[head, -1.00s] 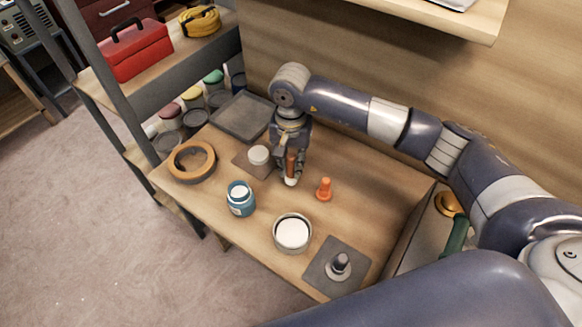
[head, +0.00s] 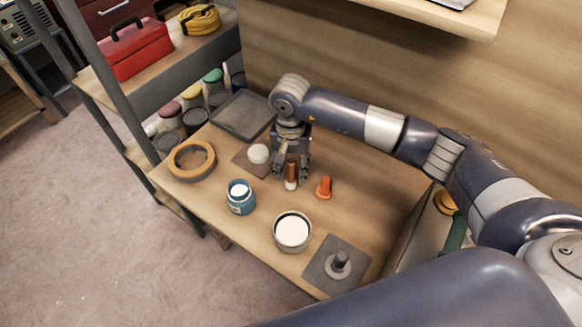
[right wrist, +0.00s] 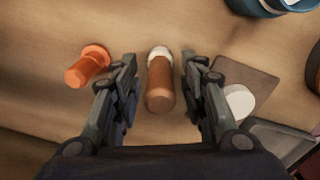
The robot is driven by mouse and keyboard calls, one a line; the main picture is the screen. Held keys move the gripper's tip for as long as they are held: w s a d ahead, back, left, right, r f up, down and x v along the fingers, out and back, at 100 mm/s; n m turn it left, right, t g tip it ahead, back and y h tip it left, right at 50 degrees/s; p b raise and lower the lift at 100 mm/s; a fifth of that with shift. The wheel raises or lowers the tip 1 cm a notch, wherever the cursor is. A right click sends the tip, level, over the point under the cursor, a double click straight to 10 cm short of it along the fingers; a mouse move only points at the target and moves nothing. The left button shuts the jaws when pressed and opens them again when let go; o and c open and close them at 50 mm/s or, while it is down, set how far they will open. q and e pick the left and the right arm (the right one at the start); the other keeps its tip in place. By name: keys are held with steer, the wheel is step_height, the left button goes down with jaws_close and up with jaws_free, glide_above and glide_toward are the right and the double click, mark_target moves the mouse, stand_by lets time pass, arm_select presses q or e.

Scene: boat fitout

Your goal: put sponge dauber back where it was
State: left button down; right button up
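The sponge dauber (head: 291,172) has a brown handle and a white end. It stands on the wooden table, apparently upright with the white end down. It also shows in the right wrist view (right wrist: 159,85), between the fingers of my right gripper (right wrist: 158,72), with a gap on each side. In the head view, my right gripper (head: 291,172) is open, pointing down around the dauber's handle. My left gripper is not in view.
Close by stand an orange peg-like piece (head: 324,188) and a white round piece (head: 258,153) on a brown mat. A blue jar (head: 240,205), a white-filled tin (head: 292,235), a tape roll (head: 192,174), a dark tray (head: 243,116) and a grey plate with a knob (head: 322,272) share the table (head: 392,195).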

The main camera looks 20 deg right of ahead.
steer(key=shift+r, duration=0.3)
step_height(320, 180, up, 12)
steer(key=shift+f+b, duration=0.15)
steer(key=shift+b, duration=0.8)
steer(key=shift+a+f, duration=0.1)
